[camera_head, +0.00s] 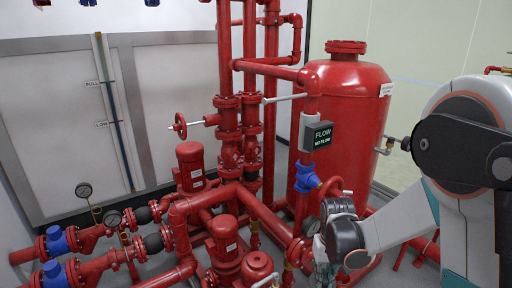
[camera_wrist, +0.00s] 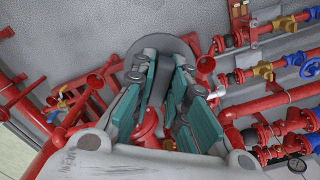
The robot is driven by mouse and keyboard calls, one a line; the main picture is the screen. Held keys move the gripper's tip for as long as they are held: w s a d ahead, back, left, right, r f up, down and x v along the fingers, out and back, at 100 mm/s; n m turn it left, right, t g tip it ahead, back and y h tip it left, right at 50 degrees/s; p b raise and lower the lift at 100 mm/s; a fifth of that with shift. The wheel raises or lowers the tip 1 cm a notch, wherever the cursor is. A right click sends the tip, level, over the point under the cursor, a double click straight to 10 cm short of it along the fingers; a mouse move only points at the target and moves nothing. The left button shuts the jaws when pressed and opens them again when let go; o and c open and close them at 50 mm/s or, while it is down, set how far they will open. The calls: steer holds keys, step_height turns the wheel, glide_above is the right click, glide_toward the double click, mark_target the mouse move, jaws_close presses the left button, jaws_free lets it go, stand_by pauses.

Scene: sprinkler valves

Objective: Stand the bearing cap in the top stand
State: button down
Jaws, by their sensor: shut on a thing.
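My gripper (camera_wrist: 160,82) reaches away from the wrist camera, its two teal-padded fingers closed in on a grey piece. This grey rounded piece (camera_wrist: 160,44) shows at and beyond the fingertips, with a narrower part between the pads. It appears to be the bearing cap, though the fingers hide much of it. In the head view my gripper (camera_head: 322,262) is low at the right of centre, beside the red pipework. The held piece cannot be made out there. I cannot identify the top stand in either view.
A red tank (camera_head: 350,115) stands behind my arm. Red pumps (camera_head: 190,165) and pipes crowd the floor. Grey floor (camera_wrist: 70,35) shows clear in the wrist view.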

steer(key=shift+r+p, duration=1.75)
steer(key=shift+r, duration=0.8)
steer(key=shift+f, duration=0.15)
steer(key=shift+f, duration=0.7)
